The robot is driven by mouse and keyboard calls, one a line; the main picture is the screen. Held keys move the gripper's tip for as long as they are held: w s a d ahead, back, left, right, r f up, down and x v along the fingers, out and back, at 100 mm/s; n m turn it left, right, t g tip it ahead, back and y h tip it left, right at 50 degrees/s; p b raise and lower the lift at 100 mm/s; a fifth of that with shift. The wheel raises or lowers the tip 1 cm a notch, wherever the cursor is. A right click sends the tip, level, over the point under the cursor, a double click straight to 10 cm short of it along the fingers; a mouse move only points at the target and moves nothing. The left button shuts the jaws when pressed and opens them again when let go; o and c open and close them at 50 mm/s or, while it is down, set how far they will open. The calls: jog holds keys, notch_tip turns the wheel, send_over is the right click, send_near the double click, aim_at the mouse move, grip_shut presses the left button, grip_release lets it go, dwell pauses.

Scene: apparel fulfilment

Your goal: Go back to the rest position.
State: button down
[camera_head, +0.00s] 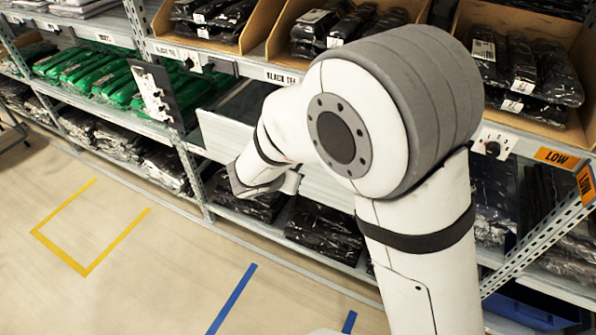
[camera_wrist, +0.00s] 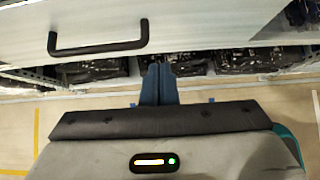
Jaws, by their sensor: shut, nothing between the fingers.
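My arm fills the middle and right of the head view and bends down toward the shelf rack. The end of my arm shows beside a pale drawer front (camera_head: 222,135), but the fingers are not clear there. In the wrist view my gripper (camera_wrist: 159,70) shows as two blue-grey fingers side by side, shut and empty. The pale panel (camera_wrist: 220,20) with a black bar handle (camera_wrist: 98,48) lies across the top of the wrist view. The fingers are below and to the right of the handle, apart from it in the picture.
Metal shelving holds cardboard bins of black packs (camera_head: 525,65), green packs (camera_head: 90,75) and dark packs on lower levels (camera_head: 325,230). A dark upright panel (camera_head: 157,92) stands out from the rack. Open floor with yellow (camera_head: 60,255) and blue tape (camera_head: 232,300) lies at left.

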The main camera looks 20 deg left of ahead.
jog(key=shift+v, duration=1.65)
jog(key=d+r+m+g+h+p, duration=0.1)
jog(key=d+r+m+p, duration=0.1)
jog(key=d+r+m, duration=0.4)
jog(key=d+r+m+g+h+p, duration=0.1)
jog(key=d+r+m+g+p, duration=0.2)
jog(key=d, duration=0.6)
jog(key=d+r+m+h+p, duration=0.1)
jog(key=d+r+m+p, duration=0.1)
jog(key=d+r+m, duration=0.35)
jog(key=s+d+r+m+g+y+p, duration=0.1)
jog(key=s+d+r+m+y+p, duration=0.1)
jog(key=s+d+m, duration=0.4)
jog(key=s+d+r+m+g+y+p, duration=0.1)
jog(key=s+d+r+m+p, duration=0.3)
jog(key=m, duration=0.9)
jog(key=s+d+r+y, duration=0.1)
jog(key=s+d+r, duration=0.2)
jog(key=d, duration=0.1)
jog(key=shift+m, duration=0.35)
